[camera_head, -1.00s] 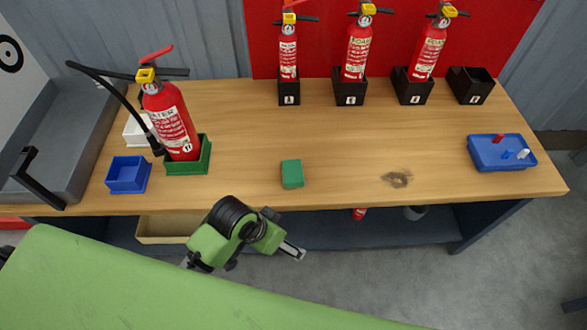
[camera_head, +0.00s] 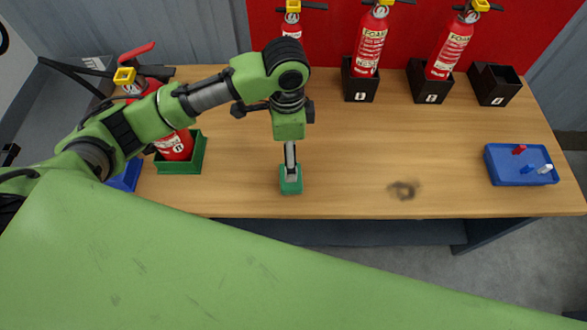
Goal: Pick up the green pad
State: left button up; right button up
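The green pad (camera_head: 292,188) is a small block on the wooden table, near the front edge left of the middle. My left gripper (camera_head: 291,172) points straight down over it, with its grey fingers at the pad's top. The near finger hides part of the pad. The fingers are seen edge-on, so I cannot tell whether they are open or shut on the pad. The pad appears to rest on the table. My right gripper is not in view.
A red extinguisher stands in a green tray (camera_head: 181,165) at the left, partly behind my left arm. A blue tray (camera_head: 520,171) with small pegs lies at the right. Black holders (camera_head: 431,88) with extinguishers line the back.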

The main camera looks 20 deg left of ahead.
pick_arm(q)
notch_tip(320, 180, down, 8)
jog(key=shift+r, duration=0.1)
jog(key=shift+f+p, duration=0.3)
jog(key=shift+f, duration=0.2)
jog(key=shift+w+f+p, duration=0.2)
jog(key=shift+f, duration=1)
jog(key=shift+w+f+p, duration=0.15)
jog(key=shift+w+f, duration=0.05)
jog(key=shift+f, duration=0.95)
jog(key=c, duration=1.1)
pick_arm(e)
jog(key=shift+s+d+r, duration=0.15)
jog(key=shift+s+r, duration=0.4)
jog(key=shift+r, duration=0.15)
